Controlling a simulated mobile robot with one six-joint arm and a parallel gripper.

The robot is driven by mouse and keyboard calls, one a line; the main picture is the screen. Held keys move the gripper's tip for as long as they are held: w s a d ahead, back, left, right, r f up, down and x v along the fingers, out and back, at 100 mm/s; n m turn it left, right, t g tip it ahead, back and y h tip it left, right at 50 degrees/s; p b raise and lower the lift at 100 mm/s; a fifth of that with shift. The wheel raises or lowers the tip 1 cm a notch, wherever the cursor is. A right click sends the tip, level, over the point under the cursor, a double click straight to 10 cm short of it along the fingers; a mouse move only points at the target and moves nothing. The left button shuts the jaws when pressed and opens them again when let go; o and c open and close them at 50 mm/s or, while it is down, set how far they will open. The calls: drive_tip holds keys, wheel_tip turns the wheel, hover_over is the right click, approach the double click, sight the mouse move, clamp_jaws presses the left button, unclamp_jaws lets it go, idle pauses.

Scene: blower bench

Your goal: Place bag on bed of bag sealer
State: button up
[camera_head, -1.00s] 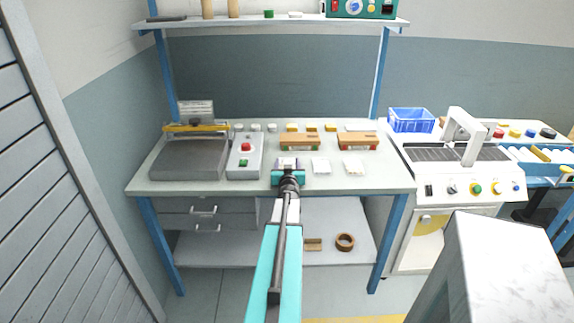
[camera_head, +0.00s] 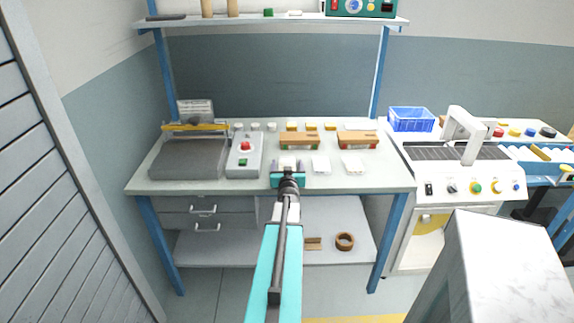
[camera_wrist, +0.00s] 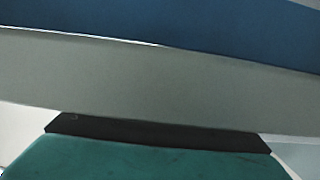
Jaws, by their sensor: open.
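The bag sealer (camera_head: 188,156) stands at the left end of the bench, with a flat dark grey bed and a yellow bar across its back. White bags lie flat on the bench: one (camera_head: 320,165) just right of my gripper and another (camera_head: 353,164) further right. A pale patch (camera_head: 288,162), perhaps another bag, shows just beyond my gripper. My teal gripper (camera_head: 288,168) is open near the bench's front edge, right of the sealer; I cannot tell whether it touches anything. The wrist view shows teal and dark gripper parts (camera_wrist: 160,135) before grey and blue bands; no bag is recognisable.
A grey control box (camera_head: 244,157) with red and green buttons stands between the sealer and my gripper. Orange-topped racks (camera_head: 299,141) and small pots (camera_head: 255,128) line the back. A shelf (camera_head: 280,20) spans above. A white machine (camera_head: 460,165) stands right.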

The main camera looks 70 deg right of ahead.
drive_tip(key=shift+v, duration=4.25)
drive_tip(key=shift+s+a+r+p, duration=0.1)
drive_tip(key=shift+a+r+p, duration=0.15)
drive_tip(key=shift+p, duration=0.4)
drive_tip(key=p, duration=0.1)
drive_tip(key=a+p, duration=0.1)
drive_tip(key=p, duration=0.1)
drive_tip(key=shift+s+a+r+p, duration=0.15)
drive_tip(key=shift+s+p, duration=0.1)
drive_tip(key=shift+p, duration=0.05)
drive_tip(key=shift+s+a+p, duration=0.15)
drive_tip(key=shift+a+p, duration=0.15)
drive_tip(key=shift+p, duration=0.3)
drive_tip(key=shift+s+a, duration=0.1)
